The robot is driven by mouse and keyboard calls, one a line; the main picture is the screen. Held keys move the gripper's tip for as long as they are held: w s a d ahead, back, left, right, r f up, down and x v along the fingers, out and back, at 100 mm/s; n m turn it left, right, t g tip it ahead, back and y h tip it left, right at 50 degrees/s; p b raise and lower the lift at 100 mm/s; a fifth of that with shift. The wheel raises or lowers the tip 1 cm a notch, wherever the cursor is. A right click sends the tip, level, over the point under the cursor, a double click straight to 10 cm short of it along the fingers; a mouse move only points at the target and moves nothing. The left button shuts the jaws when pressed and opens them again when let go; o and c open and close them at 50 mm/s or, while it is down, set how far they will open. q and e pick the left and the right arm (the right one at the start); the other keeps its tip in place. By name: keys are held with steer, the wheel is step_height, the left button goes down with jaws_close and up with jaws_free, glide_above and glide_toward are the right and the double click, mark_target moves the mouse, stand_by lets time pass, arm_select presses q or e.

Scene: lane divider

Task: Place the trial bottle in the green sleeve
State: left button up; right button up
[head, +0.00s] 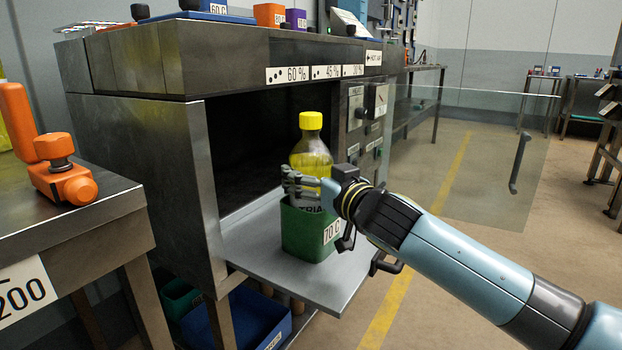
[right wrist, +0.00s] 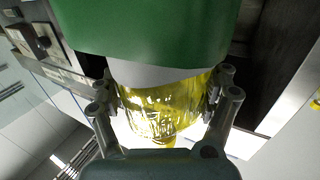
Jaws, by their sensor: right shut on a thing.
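The trial bottle (head: 311,157) is clear with yellow contents and a yellow cap. It stands upright, its lower part inside the green sleeve (head: 306,240) marked 70 C, which hides its base. The sleeve rests on the metal shelf at the oven opening. My right gripper (head: 303,186) is shut around the bottle just above the sleeve's rim. In the right wrist view both fingers press on the sides of the yellow bottle (right wrist: 165,105), with the green sleeve (right wrist: 150,30) beyond it. I cannot tell whether the bottle touches the sleeve's bottom. My left gripper is not in view.
The metal shelf (head: 335,283) juts out of the dark oven (head: 240,140). A glass door (head: 465,155) with a dark handle stands open at the right. An orange device (head: 62,170) sits on the left bench. A blue bin (head: 255,318) is below the shelf.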

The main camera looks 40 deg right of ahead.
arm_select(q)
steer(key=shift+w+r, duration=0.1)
arm_select(e)
steer(key=shift+r, duration=0.1)
steer(key=o, duration=1.6)
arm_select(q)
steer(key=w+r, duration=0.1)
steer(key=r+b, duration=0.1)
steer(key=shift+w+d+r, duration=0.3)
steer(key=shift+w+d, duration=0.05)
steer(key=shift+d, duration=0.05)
arm_select(e)
steer(key=s, duration=0.8)
steer(key=s+a, duration=0.1)
steer(key=s, duration=0.3)
